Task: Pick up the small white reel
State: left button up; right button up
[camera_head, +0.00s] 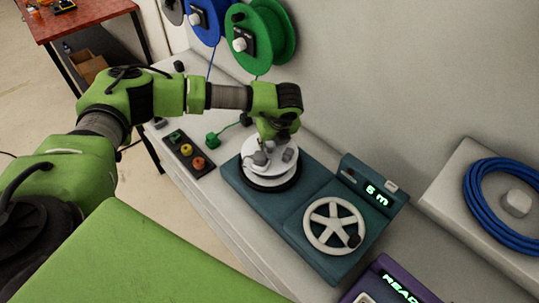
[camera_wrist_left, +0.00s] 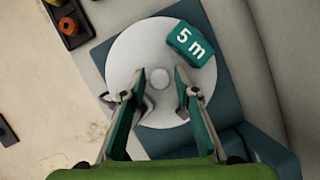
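The small white reel (camera_head: 266,174) sits on the left part of a teal device (camera_head: 305,262), over a dark round base. In the left wrist view, the white reel (camera_wrist_left: 136,55) is a round disc with a small knob (camera_wrist_left: 160,78) at its centre and a teal "5 m" tag on it. My left gripper (camera_head: 272,155) is right over the reel, pointing down. In the left wrist view, its two fingers (camera_wrist_left: 161,97) are apart, one to each side of the knob, with nothing between them. I cannot tell whether the fingertips touch the disc. My right gripper is not in view.
The device has a white spoked handwheel (camera_head: 334,224) and a "5 m" display (camera_head: 375,195). A button panel (camera_head: 186,152) lies left of the reel. Green (camera_head: 270,35) and blue (camera_head: 203,18) spools hang on the wall. A blue cable coil (camera_head: 480,200) lies at right.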

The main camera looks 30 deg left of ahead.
pick_arm(q)
grip_shut()
jog(key=shift+r, duration=0.1)
